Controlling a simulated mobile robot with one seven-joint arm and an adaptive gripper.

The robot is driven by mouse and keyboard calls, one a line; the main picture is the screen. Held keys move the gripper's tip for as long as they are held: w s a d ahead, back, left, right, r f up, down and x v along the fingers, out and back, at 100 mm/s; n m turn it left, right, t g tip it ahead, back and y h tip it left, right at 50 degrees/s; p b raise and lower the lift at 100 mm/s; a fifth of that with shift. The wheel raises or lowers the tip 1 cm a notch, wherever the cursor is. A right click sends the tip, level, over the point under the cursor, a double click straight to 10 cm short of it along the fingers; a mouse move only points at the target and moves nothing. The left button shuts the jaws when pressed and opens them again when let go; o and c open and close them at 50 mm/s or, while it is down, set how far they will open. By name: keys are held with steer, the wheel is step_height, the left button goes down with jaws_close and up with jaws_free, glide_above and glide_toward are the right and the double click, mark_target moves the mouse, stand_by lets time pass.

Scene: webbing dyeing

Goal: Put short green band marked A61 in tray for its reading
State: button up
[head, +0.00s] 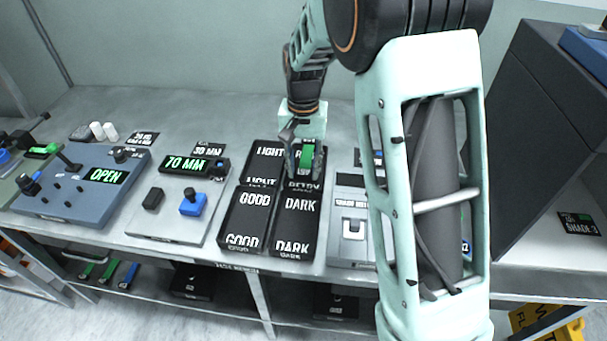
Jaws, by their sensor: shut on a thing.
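My gripper (303,158) is shut on a short green band (307,153). It holds the band over the back right black tray of a block of trays. That tray's front label (305,185) is partly hidden and seems to read REDRY. Around it are the tray marked LIGHT (265,164) at back left, GOOD (249,222) at front left and DARK (297,224) at front right. I cannot read a mark on the band, nor tell whether the band touches the tray.
A grey device (352,248) is close on the right, partly behind my arm. A SHADE 3 sign (578,222) lies far right. More bands (108,271) lie on the lower shelf.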

steer(key=shift+f, duration=1.6)
steer(key=shift+f, duration=0.1)
steer(key=shift+f+b, duration=0.25)
steer(key=shift+b, duration=0.05)
steer(key=o, duration=1.3)
steer(key=shift+c, duration=0.2)
step_height(320, 180, up, 13)
steer(key=shift+f+p, duration=0.15)
steer(key=shift+p, duration=0.3)
